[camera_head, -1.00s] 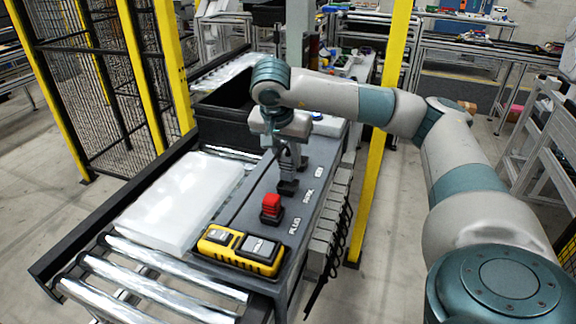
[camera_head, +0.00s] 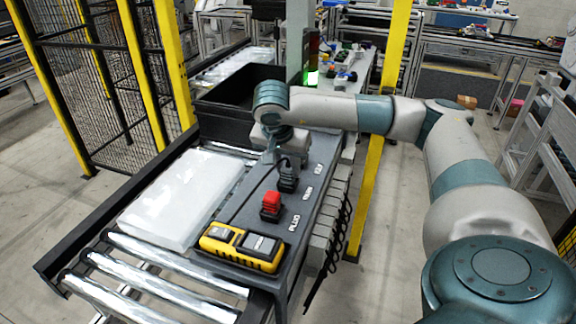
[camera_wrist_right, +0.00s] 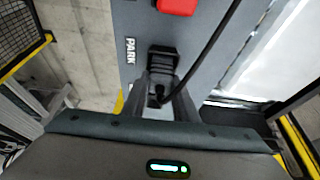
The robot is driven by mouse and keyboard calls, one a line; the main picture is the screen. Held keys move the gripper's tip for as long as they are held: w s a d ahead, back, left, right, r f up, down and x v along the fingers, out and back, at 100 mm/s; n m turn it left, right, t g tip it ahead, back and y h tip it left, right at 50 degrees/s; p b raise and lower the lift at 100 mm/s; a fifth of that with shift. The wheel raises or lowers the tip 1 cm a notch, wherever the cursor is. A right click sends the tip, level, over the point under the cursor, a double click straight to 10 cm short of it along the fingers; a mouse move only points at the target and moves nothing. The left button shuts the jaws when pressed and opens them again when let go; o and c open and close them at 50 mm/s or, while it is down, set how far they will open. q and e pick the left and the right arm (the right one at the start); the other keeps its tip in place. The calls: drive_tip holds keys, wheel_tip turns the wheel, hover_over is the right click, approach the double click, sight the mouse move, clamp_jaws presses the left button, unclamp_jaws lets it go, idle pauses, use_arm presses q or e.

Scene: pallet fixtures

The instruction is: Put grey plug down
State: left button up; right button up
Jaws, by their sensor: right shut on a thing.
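The grey plug (camera_wrist_right: 157,92) is between the fingers of my right gripper (camera_wrist_right: 166,98) in the right wrist view. The gripper is shut on it. The plug is at the dark socket (camera_wrist_right: 163,60) beside the PARK label; I cannot tell how far it sits in. In the head view my right gripper (camera_head: 274,154) is over the grey panel, behind the dark socket (camera_head: 287,182). A black cable (camera_wrist_right: 214,45) runs past the socket to the plug. My wrist hides part of the fingers and plug. My left gripper is not in view.
A red plug (camera_head: 271,203) stands in front on the same grey panel (camera_head: 239,213). A yellow and black device (camera_head: 243,247) sits at the panel's near end. A white slab (camera_head: 178,200) lies on the rollers to the left. A black bin (camera_head: 224,117) stands behind.

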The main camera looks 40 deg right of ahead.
drive_tip(key=shift+f, duration=0.2)
drive_tip(key=o, duration=1.1)
drive_tip(key=shift+r, duration=0.3)
drive_tip(key=shift+a+r, duration=0.15)
drive_tip(key=shift+r, duration=0.15)
drive_tip(key=shift+b+v, duration=0.7)
drive_tip(key=shift+v, duration=4.95)
drive_tip(key=shift+f, duration=0.1)
drive_tip(key=shift+s, duration=0.15)
